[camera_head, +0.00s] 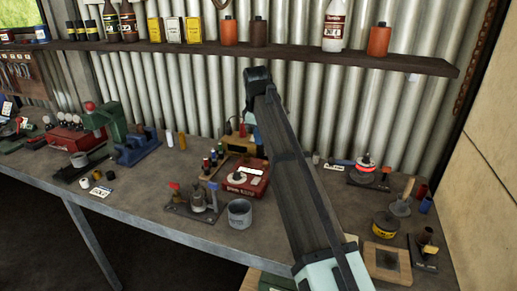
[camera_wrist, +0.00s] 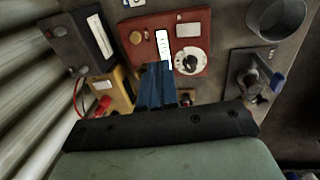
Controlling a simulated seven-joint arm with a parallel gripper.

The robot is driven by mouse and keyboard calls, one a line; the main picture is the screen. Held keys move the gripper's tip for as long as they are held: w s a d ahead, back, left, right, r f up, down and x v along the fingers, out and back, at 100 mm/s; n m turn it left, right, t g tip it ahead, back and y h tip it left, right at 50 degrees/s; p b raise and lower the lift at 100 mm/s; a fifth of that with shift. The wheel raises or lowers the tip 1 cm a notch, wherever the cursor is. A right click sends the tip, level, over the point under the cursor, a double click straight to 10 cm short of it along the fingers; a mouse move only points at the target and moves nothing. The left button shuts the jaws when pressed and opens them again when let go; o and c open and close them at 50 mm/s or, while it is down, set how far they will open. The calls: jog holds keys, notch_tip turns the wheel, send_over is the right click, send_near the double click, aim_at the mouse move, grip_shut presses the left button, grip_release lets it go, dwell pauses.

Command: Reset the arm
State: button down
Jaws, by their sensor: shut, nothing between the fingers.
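My arm (camera_head: 300,180) rises from the bottom of the head view and reaches over the workbench toward the corrugated wall. In the wrist view my gripper (camera_wrist: 158,67) shows as two dark blue fingers pressed together, with nothing between them. Below them in that view lies a red box (camera_wrist: 190,25) with a white label and a round dial. The fingers overlap the box's edge in the picture; I cannot tell the height between them. In the head view the fingers are not clear.
A shelf (camera_head: 280,55) with bottles runs along the wall. A yellow block (camera_wrist: 118,88) lies near my fingers.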

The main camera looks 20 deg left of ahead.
jog(key=shift+r, duration=0.5)
